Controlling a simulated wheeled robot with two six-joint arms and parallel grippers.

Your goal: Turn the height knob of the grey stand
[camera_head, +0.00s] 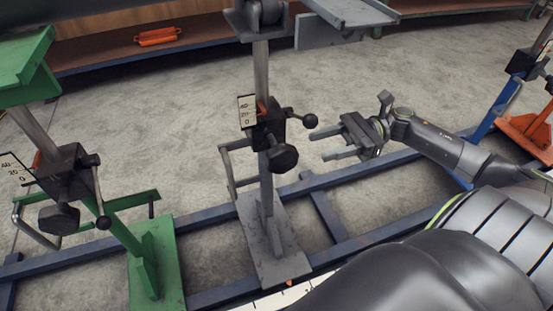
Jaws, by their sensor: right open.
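The grey stand (262,80) is upright in the middle of the view, on a flat grey base plate (274,244). A dark clamp block on its post carries a scale plate (247,111) marked 0, 20, 40 and a red pointer. A black lobed knob (284,157) sits low on the front of the block. A lever with a black ball end (310,120) sticks out to the right. My right gripper (318,147) is open and empty, to the right of the knob and apart from it, with its fingers pointing left. My left gripper is not in view.
A green stand (155,262) with its own knob and lever stands at the left. An orange and blue stand (525,130) is at the far right. Blue rails (345,186) run along the floor. An orange item (157,37) lies on the back shelf. Open floor lies behind the stands.

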